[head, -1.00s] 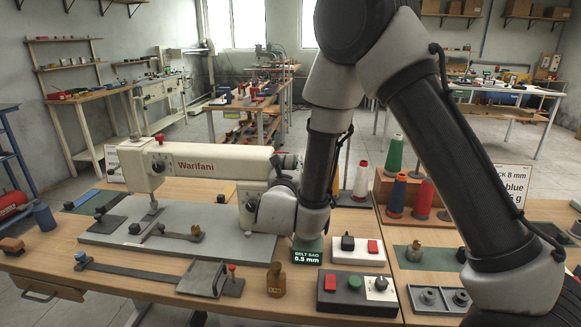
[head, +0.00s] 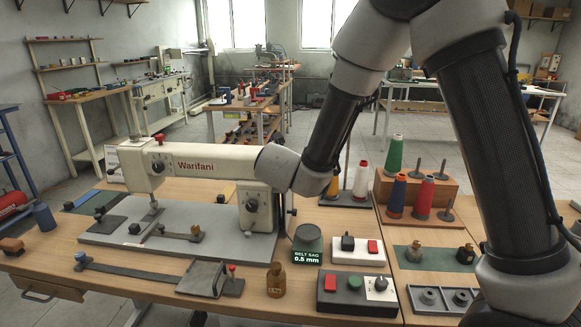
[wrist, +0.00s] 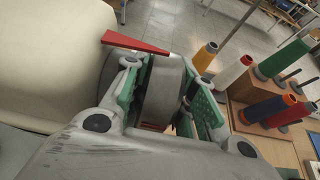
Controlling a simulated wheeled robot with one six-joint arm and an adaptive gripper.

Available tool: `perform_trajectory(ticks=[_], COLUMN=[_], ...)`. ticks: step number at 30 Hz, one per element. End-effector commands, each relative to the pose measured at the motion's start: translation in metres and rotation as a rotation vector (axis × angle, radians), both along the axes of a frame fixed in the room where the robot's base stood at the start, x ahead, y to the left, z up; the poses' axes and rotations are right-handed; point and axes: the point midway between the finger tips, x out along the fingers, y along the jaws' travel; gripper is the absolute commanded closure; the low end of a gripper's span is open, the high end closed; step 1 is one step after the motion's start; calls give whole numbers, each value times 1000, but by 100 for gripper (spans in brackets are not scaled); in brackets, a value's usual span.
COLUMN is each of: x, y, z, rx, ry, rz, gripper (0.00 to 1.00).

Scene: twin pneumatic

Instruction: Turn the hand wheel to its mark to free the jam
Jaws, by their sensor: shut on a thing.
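The hand wheel (wrist: 168,82) is a grey disc at the right end of the cream sewing machine (head: 205,165). In the wrist view it stands between the green-padded fingers of my gripper (wrist: 166,100), which is shut on it. A flat red pointer (wrist: 135,43) lies beside the wheel's upper left; whether a mark on the wheel lines up with it I cannot tell. In the head view my wrist covers the top right of the machine, and my fingers and most of the wheel are hidden.
A "BELT SAG" display (head: 307,257) and a round grey piece (head: 308,237) stand right of the machine. Button boxes (head: 356,288) are in front. Thread spools on a wooden stand (head: 417,190) are at the right, close to my gripper in the wrist view (wrist: 270,106).

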Motion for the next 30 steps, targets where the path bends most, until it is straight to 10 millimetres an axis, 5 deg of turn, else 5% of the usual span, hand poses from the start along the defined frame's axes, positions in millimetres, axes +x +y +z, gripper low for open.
perform_trajectory(ticks=[30], x=[8], y=[1], z=[-2], rx=[155], ry=[749], rz=[1], gripper=[97])
